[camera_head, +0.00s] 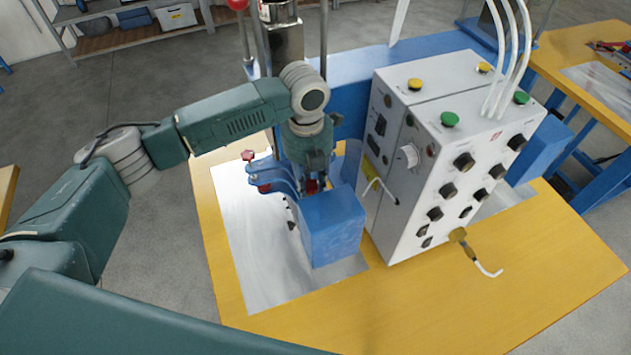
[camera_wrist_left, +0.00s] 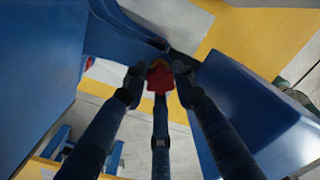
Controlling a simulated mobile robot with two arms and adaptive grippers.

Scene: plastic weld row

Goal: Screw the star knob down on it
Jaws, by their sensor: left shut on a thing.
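A red star knob (camera_wrist_left: 160,78) sits between the fingertips of my left gripper (camera_wrist_left: 155,72), which is shut on it, in the left wrist view. In the head view my left gripper (camera_head: 311,180) points down between the blue clamp brackets (camera_head: 274,172) and the blue block (camera_head: 332,226) of the welding machine; only a bit of red shows at its tips. Whether the knob sits on a thread is hidden. A second red star knob (camera_head: 248,155) stands at the left end of the brackets. My right gripper is not in view.
A white control box (camera_head: 440,140) with knobs, buttons and hoses stands close right of the blue block. A yellow table (camera_head: 450,310) with a metal plate (camera_head: 255,250) lies below. A second table (camera_head: 580,50) stands at the right.

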